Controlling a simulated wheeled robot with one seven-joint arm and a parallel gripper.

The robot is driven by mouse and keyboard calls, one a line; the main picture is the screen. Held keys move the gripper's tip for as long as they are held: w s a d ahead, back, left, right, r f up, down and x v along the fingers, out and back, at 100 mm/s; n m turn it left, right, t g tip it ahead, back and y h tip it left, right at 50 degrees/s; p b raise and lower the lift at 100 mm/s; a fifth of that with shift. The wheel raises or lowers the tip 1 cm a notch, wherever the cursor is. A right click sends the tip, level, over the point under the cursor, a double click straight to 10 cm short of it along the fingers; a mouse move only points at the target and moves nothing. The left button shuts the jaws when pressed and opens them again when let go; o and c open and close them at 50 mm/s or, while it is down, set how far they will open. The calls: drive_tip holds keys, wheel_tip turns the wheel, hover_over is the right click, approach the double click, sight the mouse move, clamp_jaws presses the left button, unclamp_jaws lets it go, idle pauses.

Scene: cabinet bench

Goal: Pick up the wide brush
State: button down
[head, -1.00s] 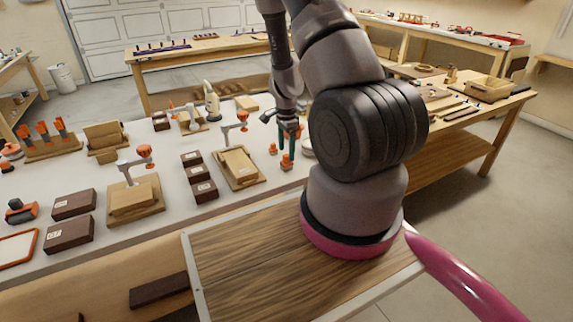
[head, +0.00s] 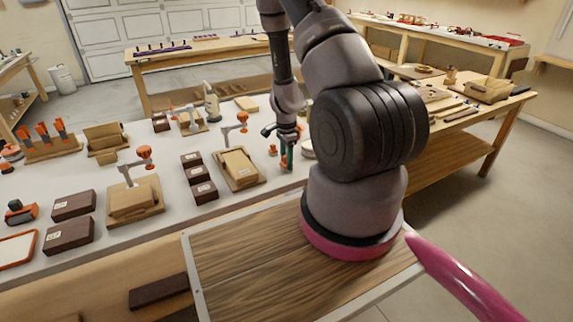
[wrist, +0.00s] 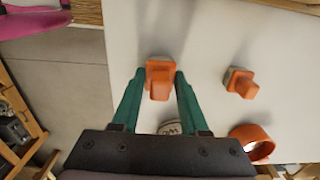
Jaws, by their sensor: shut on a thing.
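An orange brush-like block with a grey edge, which I take for the wide brush (wrist: 159,80), stands at the bench top between my green fingers in the wrist view. My gripper (wrist: 161,75) is shut on its orange handle. In the head view, my gripper (head: 287,155) points down at the bench's right part, and the held brush (head: 286,168) is mostly hidden by the fingers. I cannot tell whether it still touches the bench. A similar smaller orange piece (wrist: 241,84) stands apart to the right in the wrist view.
An orange-knobbed clamp stand with a wooden block (head: 238,167) and dark boxes (head: 200,180) stand to the left on the white bench.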

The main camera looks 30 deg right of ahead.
drive_tip(key=shift+r, duration=0.1)
wheel_tip(320, 180, up, 10)
drive_tip(key=shift+f, duration=0.1)
idle(0.3)
